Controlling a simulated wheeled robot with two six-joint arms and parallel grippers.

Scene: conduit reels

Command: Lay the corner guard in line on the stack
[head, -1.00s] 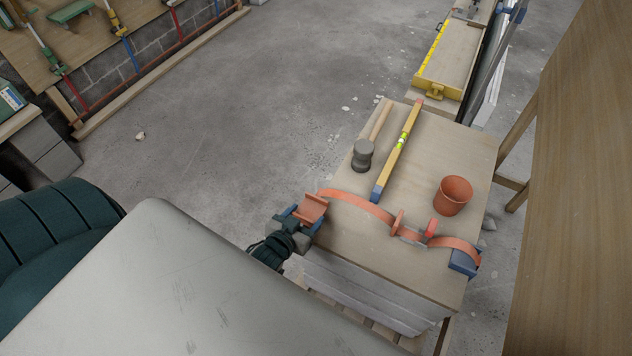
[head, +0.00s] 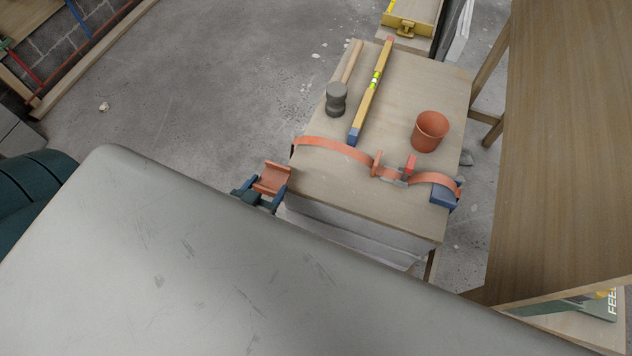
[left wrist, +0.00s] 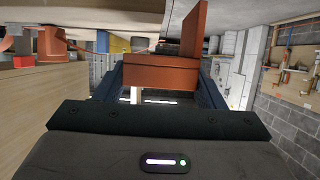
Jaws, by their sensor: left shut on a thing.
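The corner guard (head: 272,178) is an orange-brown angled piece. My left gripper (head: 264,190) is shut on it, beside the stack's left edge near the strap's left end. In the left wrist view the guard (left wrist: 160,76) sits between the blue fingers, one flange upright at its right end. The stack (head: 340,180) has a plywood top over white layers. An orange strap (head: 335,147) crosses the top, with a buckle (head: 388,172). A blue corner guard (head: 443,195) sits under the strap at the right edge. My right gripper is not in view.
A mallet (head: 337,98), a yellow level (head: 371,90) and a terracotta pot (head: 430,131) occupy the top behind the strap. Grey floor (head: 220,90) left of the stack is clear.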

